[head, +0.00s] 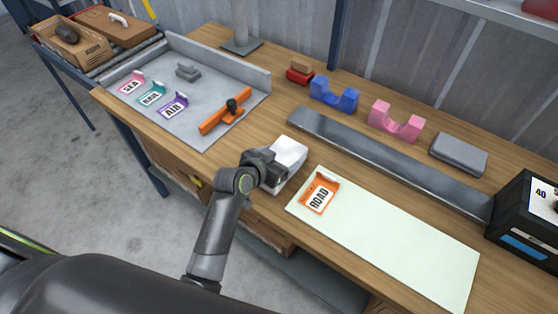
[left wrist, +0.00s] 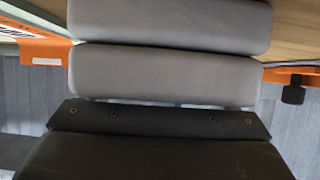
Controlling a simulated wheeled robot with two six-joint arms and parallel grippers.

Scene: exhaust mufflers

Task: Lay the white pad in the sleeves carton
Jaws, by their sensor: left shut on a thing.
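The white pad (head: 289,152) is a thick white block near the front middle of the bench in the head view. My left gripper (head: 272,166) is shut on its near side; whether the pad touches the bench I cannot tell. In the left wrist view two grey bars of the gripper (left wrist: 168,48) fill the middle, and the pad is not clearly visible. A brown carton (head: 92,54) with printing stands on the rack at the far left, with a dark rounded thing in it. I cannot read whether it is the sleeves carton. My right gripper is not in view.
A grey tray (head: 196,129) with coloured tags and an orange clamp (head: 225,116) lies left of the pad. A pale green mat (head: 390,238) with an orange ROAD tag (head: 319,194) lies right. Blue (head: 334,96) and pink (head: 396,121) cradles stand behind a metal bar (head: 390,163).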

